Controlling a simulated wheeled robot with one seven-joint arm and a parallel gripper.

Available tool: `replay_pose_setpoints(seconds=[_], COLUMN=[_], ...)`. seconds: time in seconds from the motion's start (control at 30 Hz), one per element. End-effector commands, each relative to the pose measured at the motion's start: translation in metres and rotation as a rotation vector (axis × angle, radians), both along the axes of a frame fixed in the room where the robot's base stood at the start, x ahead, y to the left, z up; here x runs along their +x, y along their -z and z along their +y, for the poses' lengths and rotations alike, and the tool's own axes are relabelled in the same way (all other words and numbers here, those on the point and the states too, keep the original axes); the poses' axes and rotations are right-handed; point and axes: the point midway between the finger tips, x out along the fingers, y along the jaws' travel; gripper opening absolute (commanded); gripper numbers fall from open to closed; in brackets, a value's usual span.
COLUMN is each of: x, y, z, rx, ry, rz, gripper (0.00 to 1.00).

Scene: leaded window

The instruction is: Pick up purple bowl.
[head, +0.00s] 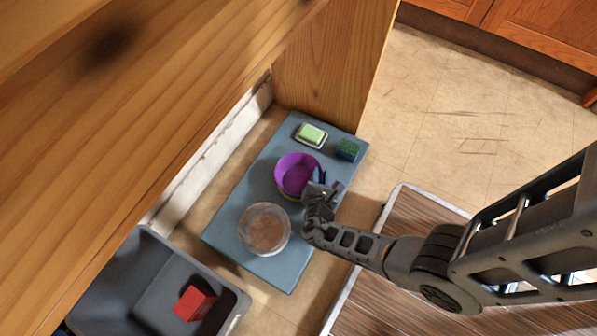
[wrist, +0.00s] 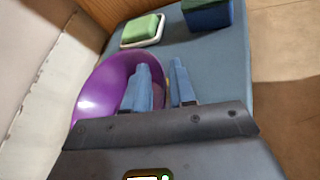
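The purple bowl (head: 292,174) sits on a blue-grey mat (head: 232,215) on the floor. In the wrist view the bowl (wrist: 103,88) fills the left middle, and its lower part is hidden by my gripper body. My gripper (head: 322,178) is at the bowl's right side in the head view. In the wrist view the two blue fingers of my gripper (wrist: 161,78) stand apart. The left finger is over the inside of the bowl and the right one is outside it, with the rim between them. Contact with the rim cannot be made out.
A clear bowl (head: 264,230) stands close by on the mat. A green soap on a white dish (head: 311,135) and a green-and-blue sponge (head: 347,149) lie at the far end. A grey bin (head: 150,285) holds a red block (head: 194,303). A wooden panel (head: 330,60) rises behind the mat.

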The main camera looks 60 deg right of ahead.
Motion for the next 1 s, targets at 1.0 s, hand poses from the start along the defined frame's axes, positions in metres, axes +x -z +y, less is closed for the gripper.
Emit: replay_pose_setpoints(seconds=[1.0], x=[-0.0004], y=[-0.0078], z=[0.0002], rx=[0.000], ry=[0.000], rz=[-0.001], gripper=[0.00])
